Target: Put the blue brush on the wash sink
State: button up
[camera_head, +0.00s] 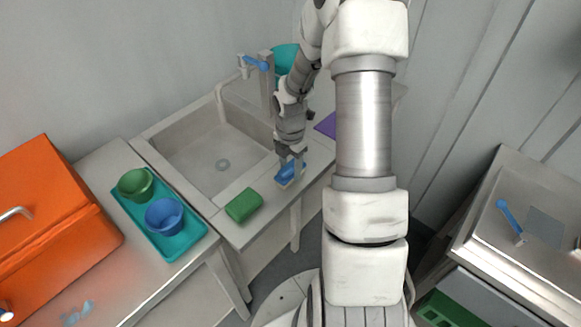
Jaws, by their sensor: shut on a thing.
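The blue brush (290,173) is at the front right rim of the wash sink, with my gripper (289,160) shut on it from above. I cannot tell whether the brush touches the surface or is held just over it. The wash sink (190,141) is a grey basin with a drain in its floor, left of my gripper. Part of its right side is hidden behind my arm.
A green sponge-like block (244,205) lies on the sink's front rim. A teal tray (178,243) with a green cup (136,185) and a blue cup (164,216) is at left, beside an orange box (50,215). A tap (256,63) stands behind the basin. The basin is empty.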

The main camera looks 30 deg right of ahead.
aim_at(290, 164)
jog(key=shift+f, duration=0.2)
jog(key=o, duration=1.2)
jog(key=shift+r, duration=0.1)
notch_tip(290, 164, up, 12)
jog(key=shift+r+p, duration=0.15)
jog(key=shift+p, duration=0.55)
